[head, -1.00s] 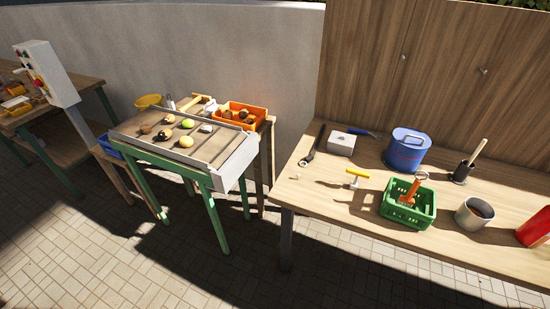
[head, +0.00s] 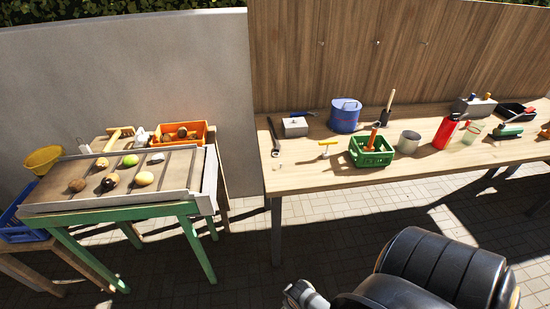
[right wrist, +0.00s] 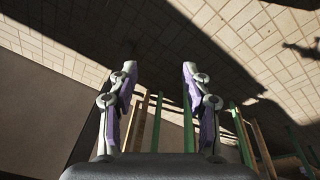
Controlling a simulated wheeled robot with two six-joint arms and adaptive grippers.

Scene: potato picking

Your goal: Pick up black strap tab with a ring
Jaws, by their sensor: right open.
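The black strap tab (head: 272,131) lies near the left end of the long wooden bench in the head view. Its lower end, near the bench's front left corner, looks ring-shaped but is small. My right gripper (right wrist: 158,76) is open and empty in the right wrist view, with its two fingers wide apart above the paved floor. The strap tab does not show in that view. In the head view, part of my right arm shows at the lower right, well in front of the bench. My left gripper is not in view.
The bench (head: 315,168) also holds a grey box (head: 295,127), a yellow-handled tool (head: 327,145), a blue pot (head: 344,116), a green crate (head: 371,158) and a red bottle (head: 445,132). A green-legged sorting table (head: 110,199) stands left of it. Paved floor lies in front.

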